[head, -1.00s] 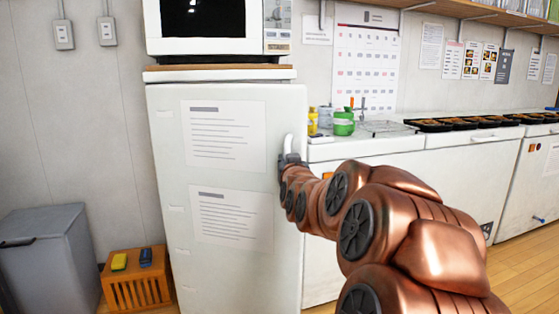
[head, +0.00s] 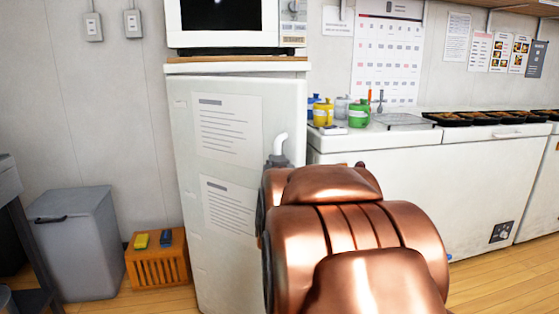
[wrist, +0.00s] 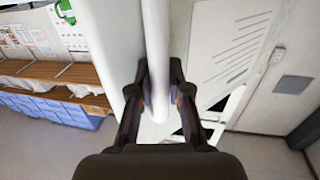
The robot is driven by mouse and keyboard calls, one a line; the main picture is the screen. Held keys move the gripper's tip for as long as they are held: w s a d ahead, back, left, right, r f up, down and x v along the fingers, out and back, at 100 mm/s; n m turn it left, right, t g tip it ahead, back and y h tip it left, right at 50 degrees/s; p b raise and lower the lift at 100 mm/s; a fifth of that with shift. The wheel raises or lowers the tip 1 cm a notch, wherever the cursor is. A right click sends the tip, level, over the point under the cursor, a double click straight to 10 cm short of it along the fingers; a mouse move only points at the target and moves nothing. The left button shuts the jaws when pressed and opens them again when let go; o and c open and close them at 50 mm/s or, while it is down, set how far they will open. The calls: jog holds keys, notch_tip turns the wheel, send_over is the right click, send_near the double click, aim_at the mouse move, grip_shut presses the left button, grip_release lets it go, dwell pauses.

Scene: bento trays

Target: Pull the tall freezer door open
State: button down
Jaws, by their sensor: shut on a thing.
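The tall freezer (head: 240,67) stands under a microwave. Its white door (head: 183,190) carries two printed sheets and looks turned outward by a small angle. The white handle (head: 281,143) is upright at the door's right side; its lower part is hidden by my gripper and arm. My gripper (head: 277,160) is at the handle. In the wrist view, my gripper (wrist: 160,82) has one finger on each side of the vertical handle bar (wrist: 156,35) and is shut on it. The door face with a sheet (wrist: 215,65) lies to the right there.
A grey bin (head: 75,245) and an orange slatted crate (head: 157,266) stand on the floor left of the freezer. A white chest freezer (head: 400,190) stands to the right, with jars and trays on top. Wooden floor is bare in front of the bin.

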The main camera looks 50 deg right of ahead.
jog(key=a+m+g+h, duration=0.1)
jog(key=a+g, duration=0.1)
jog(key=a, duration=0.5)
jog(key=shift+m+h, duration=0.3)
dwell(0.5)
jog(key=c, duration=1.1)
grip_release()
jog(key=shift+a, duration=0.1)
jog(key=shift+r, duration=0.1)
